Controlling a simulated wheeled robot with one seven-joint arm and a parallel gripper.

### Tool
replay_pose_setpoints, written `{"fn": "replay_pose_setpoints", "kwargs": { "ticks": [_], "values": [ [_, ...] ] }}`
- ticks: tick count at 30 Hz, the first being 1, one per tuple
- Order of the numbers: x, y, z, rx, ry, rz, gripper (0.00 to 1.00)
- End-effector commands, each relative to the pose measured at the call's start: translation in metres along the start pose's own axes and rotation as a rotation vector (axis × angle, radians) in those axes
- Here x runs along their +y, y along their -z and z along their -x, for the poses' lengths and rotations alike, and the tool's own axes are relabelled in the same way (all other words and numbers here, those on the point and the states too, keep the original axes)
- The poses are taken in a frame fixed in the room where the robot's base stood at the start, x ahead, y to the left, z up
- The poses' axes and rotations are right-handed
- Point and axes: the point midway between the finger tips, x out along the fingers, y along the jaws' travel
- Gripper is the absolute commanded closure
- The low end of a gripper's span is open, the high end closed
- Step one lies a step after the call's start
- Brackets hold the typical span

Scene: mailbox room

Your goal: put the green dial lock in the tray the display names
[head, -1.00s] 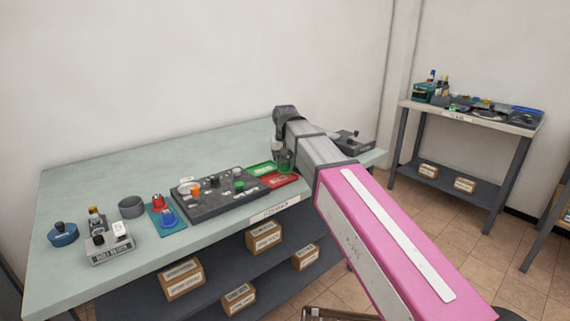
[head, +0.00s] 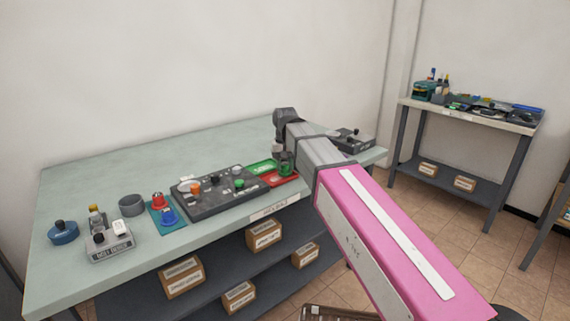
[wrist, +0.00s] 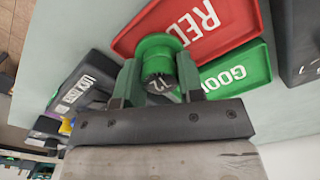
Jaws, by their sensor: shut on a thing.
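The green dial lock (wrist: 157,58) is between the two fingers of my gripper (wrist: 158,84) in the wrist view, with its dark dial face showing. My gripper is shut on it. The lock overlaps the near edge of the red tray (wrist: 142,28), whose lettering starts with "RED". I cannot tell if the lock touches the tray. The green tray (wrist: 262,72), lettered "GOO...", lies beside the red one. In the head view, my gripper (head: 284,164) is low over the red tray (head: 284,181), with the green tray (head: 259,168) behind. I cannot read any tray name on a display.
A dark board (head: 211,207) with several knobs lies left of the trays. A grey box (wrist: 80,88) labelled "LOCK JOBS" stands close beside my gripper; the head view shows it right of my arm. A second bench (head: 462,115) stands far right.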

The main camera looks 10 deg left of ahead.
Motion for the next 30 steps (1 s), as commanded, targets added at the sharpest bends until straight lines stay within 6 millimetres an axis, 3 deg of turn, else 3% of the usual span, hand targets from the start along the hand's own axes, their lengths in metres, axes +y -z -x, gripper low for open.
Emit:
{"fn": "replay_pose_setpoints", "kwargs": {
  "ticks": [19, 20, 22, 23, 28, 29, 30],
  "values": [
    [0.0000, 0.0000, -0.0093, 0.001, 0.000, 0.000, 0.92],
    [0.0000, 0.0000, -0.0093, 0.001, 0.000, 0.000, 0.61],
    [0.0000, 0.0000, -0.0093, 0.001, 0.000, 0.000, 0.39],
    [0.0000, 0.0000, -0.0093, 0.001, 0.000, 0.000, 0.35],
    [0.0000, 0.0000, -0.0093, 0.001, 0.000, 0.000, 0.35],
    [0.0000, 0.0000, -0.0094, 0.000, 0.000, 0.000, 0.32],
    [0.0000, 0.0000, -0.0094, 0.000, 0.000, 0.000, 0.22]
  ]
}}
